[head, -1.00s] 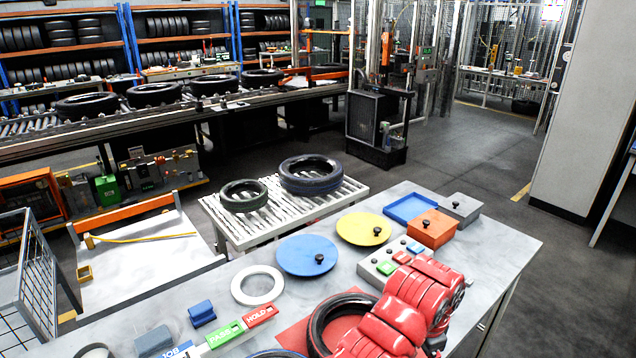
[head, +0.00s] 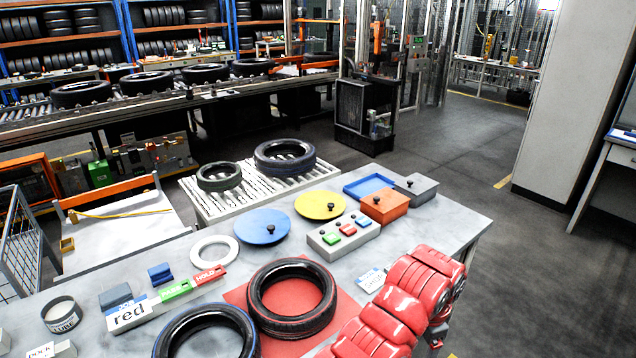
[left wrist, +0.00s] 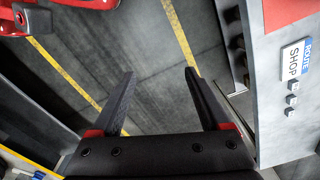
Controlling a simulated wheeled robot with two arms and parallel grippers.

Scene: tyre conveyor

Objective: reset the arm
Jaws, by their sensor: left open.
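In the left wrist view my left gripper (left wrist: 160,74) is open, with its two black fingers spread apart and nothing between them. My left gripper does not show in the head view.
The grey table (head: 440,215) holds a tyre (head: 292,330) on a red mat (head: 240,298), another tyre (head: 165,340), a button box (head: 345,243), blue (head: 262,232) and yellow (head: 322,212) discs and an orange box (head: 385,212). Open floor (head: 450,150) lies to the right.

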